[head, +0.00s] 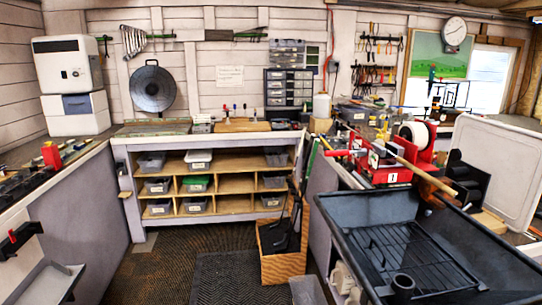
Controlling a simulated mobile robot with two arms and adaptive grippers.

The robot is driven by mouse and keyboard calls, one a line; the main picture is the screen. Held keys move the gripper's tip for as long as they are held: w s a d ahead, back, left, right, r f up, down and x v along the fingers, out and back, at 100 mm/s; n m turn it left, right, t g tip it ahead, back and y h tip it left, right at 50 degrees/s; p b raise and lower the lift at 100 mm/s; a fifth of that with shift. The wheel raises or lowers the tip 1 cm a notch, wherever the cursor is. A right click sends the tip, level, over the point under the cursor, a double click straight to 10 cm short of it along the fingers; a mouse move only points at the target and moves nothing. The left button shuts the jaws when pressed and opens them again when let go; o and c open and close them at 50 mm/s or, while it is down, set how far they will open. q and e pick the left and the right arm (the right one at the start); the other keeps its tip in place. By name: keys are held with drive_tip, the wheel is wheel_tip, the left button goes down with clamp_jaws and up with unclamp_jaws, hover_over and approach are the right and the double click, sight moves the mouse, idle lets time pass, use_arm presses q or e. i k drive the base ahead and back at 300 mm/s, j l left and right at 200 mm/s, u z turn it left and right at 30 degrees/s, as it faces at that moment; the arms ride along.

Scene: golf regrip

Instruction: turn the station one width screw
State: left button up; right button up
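Station one (388,176) is a red bench fixture with a white label reading 1, on the right-hand bench. A long wooden-coloured shaft (420,173) lies slantwise across its top. A red bar (345,153) sticks out from the station to the left. The width screw is too small to make out from here. Neither of my grippers shows in the head view.
A black tub (495,245) with a wire rack (400,255) stands in front of the station. A wooden bin (283,262) holding dark clubs stands left of the tub. A white roll (413,133) sits behind the station. The dark floor mat (222,278) is clear.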

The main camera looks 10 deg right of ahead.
sight(350, 167)
drive_tip(key=i+j, duration=0.1)
drive_tip(key=i, duration=0.4)
drive_tip(key=i+j, duration=0.1)
drive_tip(key=i, duration=0.4)
drive_tip(key=i+j, duration=0.15)
drive_tip(key=i, duration=0.35)
